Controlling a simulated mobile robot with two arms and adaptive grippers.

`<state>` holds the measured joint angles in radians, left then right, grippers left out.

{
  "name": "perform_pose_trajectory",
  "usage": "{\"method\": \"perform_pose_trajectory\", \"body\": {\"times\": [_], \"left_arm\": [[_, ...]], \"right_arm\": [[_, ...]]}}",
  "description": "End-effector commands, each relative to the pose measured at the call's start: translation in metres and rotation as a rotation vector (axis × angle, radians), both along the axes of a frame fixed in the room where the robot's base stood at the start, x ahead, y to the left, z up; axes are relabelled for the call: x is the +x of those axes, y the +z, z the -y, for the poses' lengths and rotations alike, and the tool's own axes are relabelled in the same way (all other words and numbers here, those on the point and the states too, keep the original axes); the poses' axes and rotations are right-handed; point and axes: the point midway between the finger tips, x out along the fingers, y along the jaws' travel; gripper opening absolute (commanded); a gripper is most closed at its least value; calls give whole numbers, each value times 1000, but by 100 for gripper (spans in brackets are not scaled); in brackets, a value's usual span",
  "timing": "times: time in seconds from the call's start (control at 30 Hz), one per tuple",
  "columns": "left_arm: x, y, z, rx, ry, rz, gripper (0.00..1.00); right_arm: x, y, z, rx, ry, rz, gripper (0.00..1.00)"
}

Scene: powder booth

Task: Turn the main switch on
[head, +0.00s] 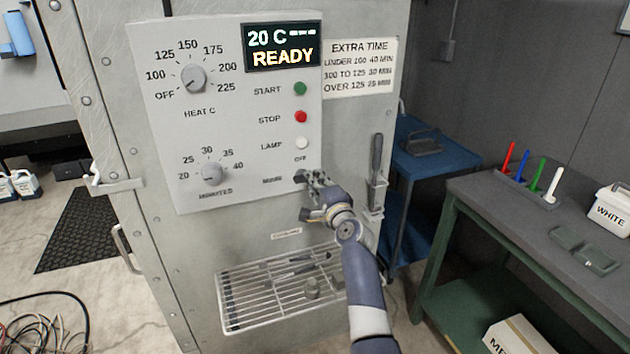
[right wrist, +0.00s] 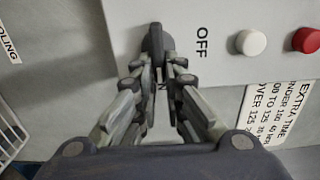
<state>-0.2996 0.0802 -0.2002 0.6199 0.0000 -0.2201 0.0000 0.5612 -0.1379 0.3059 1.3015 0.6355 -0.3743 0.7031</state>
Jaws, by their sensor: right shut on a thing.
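The main switch is a small dark knob on the light grey control panel, low on its right side, beside the partly covered label; it shows best in the right wrist view (right wrist: 154,42). My right gripper (head: 310,181) is at the switch, and in the right wrist view its fingertips (right wrist: 157,62) are shut on the knob. The knob's long side lies across the line to the OFF mark (right wrist: 202,42); I cannot tell which end is the pointer. Another mark is mostly hidden between the fingers. The display (head: 281,46) is lit with 20 C and READY. My left gripper is not in view.
Above the switch are the white lamp button (head: 302,143), red stop button (head: 301,117) and green start button (head: 300,89). A handle (head: 376,160) stands right of the panel. A wire rack (head: 245,305) is below. A workbench (head: 480,196) stands at the right.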

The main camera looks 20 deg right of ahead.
Motion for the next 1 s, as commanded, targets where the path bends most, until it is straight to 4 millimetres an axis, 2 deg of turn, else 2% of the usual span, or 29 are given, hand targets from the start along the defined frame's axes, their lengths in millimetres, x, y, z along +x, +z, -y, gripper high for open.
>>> {"method": "perform_pose_trajectory", "body": {"times": [0.17, 0.2, 0.27, 0.77, 0.87, 1.0], "left_arm": [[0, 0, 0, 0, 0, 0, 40], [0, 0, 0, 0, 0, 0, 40], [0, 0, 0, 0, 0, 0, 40], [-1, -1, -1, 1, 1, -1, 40], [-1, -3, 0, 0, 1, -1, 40], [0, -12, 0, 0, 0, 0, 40]], "right_arm": [[0, -1, 0, 3, 0, -1, 0], [0, -1, 0, 2, 0, -1, 19], [0, -1, 0, 2, 0, -1, 30], [0, 0, 0, -11, 0, 0, 30], [0, 1, 0, -71, 1, 3, 30], [0, 4, -1, -274, 1, 10, 30]]}}
